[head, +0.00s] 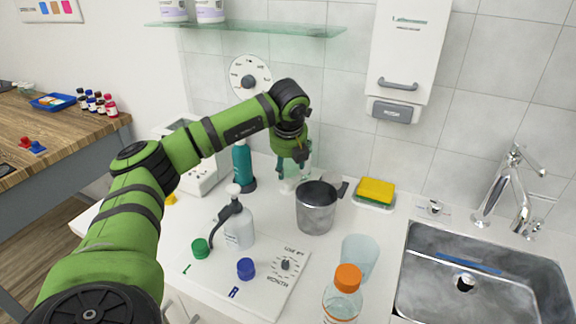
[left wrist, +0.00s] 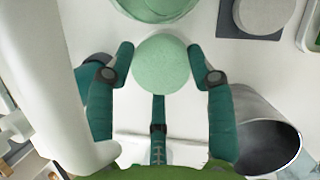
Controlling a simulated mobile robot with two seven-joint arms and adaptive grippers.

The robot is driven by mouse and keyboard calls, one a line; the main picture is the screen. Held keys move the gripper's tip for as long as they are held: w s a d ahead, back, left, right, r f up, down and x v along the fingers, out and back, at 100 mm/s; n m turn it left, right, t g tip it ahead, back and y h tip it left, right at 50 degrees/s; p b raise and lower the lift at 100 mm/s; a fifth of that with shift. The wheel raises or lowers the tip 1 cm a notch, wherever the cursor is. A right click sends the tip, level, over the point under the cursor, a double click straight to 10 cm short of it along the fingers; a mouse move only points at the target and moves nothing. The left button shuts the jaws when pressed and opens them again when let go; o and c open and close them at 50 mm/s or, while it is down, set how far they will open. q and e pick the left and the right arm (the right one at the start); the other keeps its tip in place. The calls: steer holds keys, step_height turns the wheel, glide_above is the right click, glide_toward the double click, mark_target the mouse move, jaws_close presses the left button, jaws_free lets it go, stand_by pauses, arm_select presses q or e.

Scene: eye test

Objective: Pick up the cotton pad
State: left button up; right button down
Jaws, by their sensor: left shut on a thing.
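In the left wrist view a pale green round pad (left wrist: 161,64), which looks like the cotton pad, sits between the teal fingertips of my left gripper (left wrist: 162,66). The fingers are shut on it from both sides. In the head view my left gripper (head: 293,168) points down over the back of the white counter, behind the metal pot. The pad cannot be made out clearly there. My right gripper is in neither view.
The metal pot (head: 316,208) stands just in front of my left gripper. A teal bottle (head: 242,165) is to its left, a yellow sponge (head: 376,191) to its right. A pump bottle (head: 238,225), orange-capped bottle (head: 343,298) and sink (head: 480,285) are nearer. A glass shelf (head: 250,29) hangs above.

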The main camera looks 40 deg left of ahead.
mark_target(289, 166)
arm_select(q)
step_height(289, 166, up, 7)
steer(key=shift+d+f+b, duration=0.1)
steer(key=shift+b, duration=0.3)
steer(key=s+d, duration=1.2)
steer(key=s, duration=0.1)
steer(key=shift+f+b, duration=0.15)
steer(key=shift+b, duration=0.3)
steer(key=shift+s+d, duration=0.1)
steer(key=c, duration=0.4)
